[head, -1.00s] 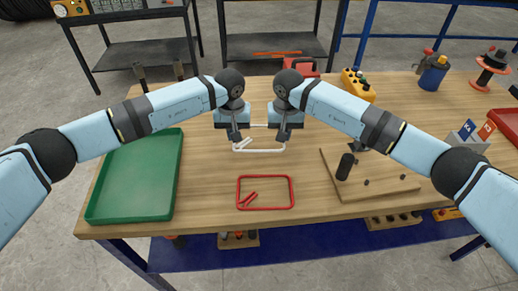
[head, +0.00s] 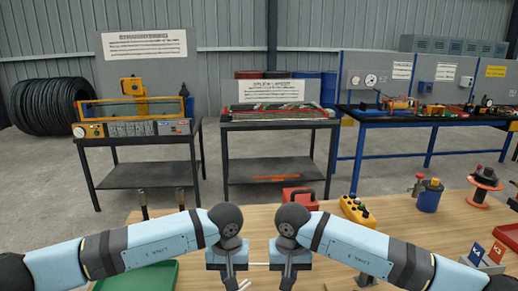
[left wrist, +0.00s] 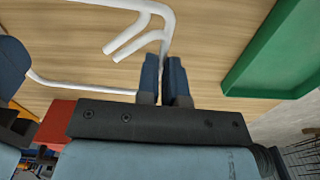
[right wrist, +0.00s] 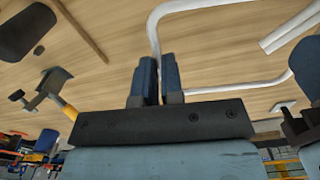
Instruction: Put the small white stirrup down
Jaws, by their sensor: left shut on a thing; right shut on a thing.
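The small white stirrup (head: 259,265) is a thin bent bar loop between my two grippers. Its far bar and hooked ends show in the head view; the rest is below the frame. My left gripper (left wrist: 166,78) is shut on one side of it, close to the hooked ends, and the stirrup (left wrist: 168,35) shows in the left wrist view. My right gripper (right wrist: 157,78) is shut on the opposite side, where the stirrup (right wrist: 153,35) bends at a corner. The wooden table (head: 400,215) lies beneath; I cannot tell whether the stirrup touches it.
A green tray (head: 135,277) lies at the left. Behind the grippers are a red box (head: 299,196) and a yellow button box (head: 357,211). A blue can (head: 430,197) and red spool (head: 485,183) stand at right. Benches with machines stand beyond the table.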

